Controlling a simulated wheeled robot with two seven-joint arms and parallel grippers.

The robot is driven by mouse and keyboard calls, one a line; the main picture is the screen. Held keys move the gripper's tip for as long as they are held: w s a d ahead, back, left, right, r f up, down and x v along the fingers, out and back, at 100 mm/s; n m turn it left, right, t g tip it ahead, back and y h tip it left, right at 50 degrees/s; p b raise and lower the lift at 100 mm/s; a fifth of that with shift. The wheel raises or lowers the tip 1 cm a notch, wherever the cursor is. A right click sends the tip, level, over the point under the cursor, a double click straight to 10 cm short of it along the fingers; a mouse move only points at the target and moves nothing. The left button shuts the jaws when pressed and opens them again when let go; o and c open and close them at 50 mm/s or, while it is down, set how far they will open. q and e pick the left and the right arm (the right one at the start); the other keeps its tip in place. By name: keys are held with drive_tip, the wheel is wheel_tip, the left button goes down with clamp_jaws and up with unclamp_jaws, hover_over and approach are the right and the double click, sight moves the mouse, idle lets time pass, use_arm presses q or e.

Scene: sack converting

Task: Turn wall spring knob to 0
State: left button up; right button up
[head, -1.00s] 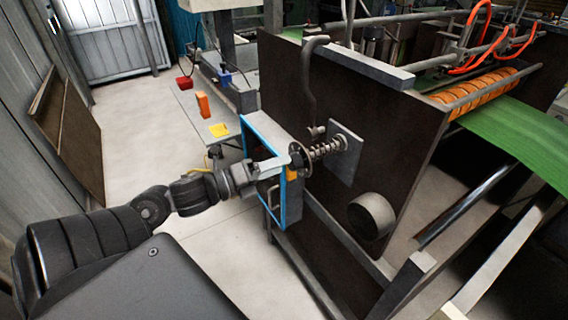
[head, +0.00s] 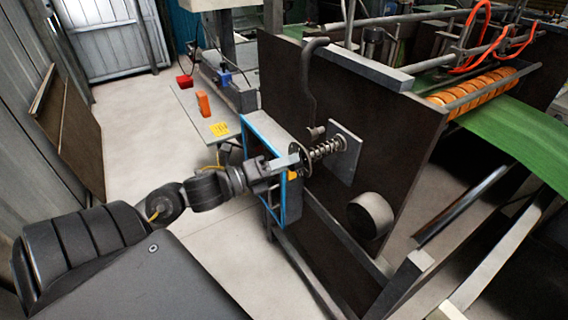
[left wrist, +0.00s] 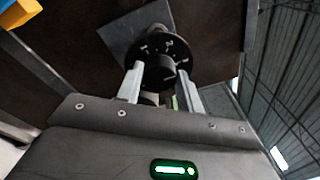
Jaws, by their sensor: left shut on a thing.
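The wall spring knob is a dark knob with a round black dial (left wrist: 172,50) carrying white numerals, seen in the left wrist view. In the head view the dial (head: 299,158) shows edge-on at the end of a coil spring (head: 327,148) on a grey plate (head: 345,155) fixed to the dark machine wall. My left gripper (left wrist: 160,80) is shut on the knob (left wrist: 158,76), one finger on each side; it also shows in the head view (head: 290,161). Which numeral is set cannot be told. My right gripper is not in view.
A blue-edged grey box (head: 262,128) stands beside my left gripper, close to the forearm. A bent grey pipe (head: 307,90) runs down above the spring. A grey roller end (head: 371,215) sticks out lower on the wall. Floor at the left is clear.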

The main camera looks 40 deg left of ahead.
use_arm(q)
drive_tip(key=shift+n, duration=0.3)
drive_tip(key=shift+s+d+f+n+t+y+p, duration=0.15)
drive_tip(key=shift+n+t+y+p, duration=0.15)
drive_tip(key=shift+n+p, duration=3.1)
drive_tip(key=shift+w+d+f+n+t+y+p, duration=0.25)
drive_tip(key=shift+n+p, duration=1.1)
drive_tip(key=shift+n, duration=4.2)
drive_tip(key=shift+s+a+n+t+y+p, duration=0.1)
drive_tip(key=shift+s+n+t+y+p, duration=0.3)
drive_tip(key=shift+n+p, duration=3)
drive_tip(key=shift+w+n+y+b, duration=0.15)
drive_tip(key=shift+n+y+b, duration=0.2)
drive_tip(key=shift+n+b, duration=0.8)
drive_tip(key=o, duration=1)
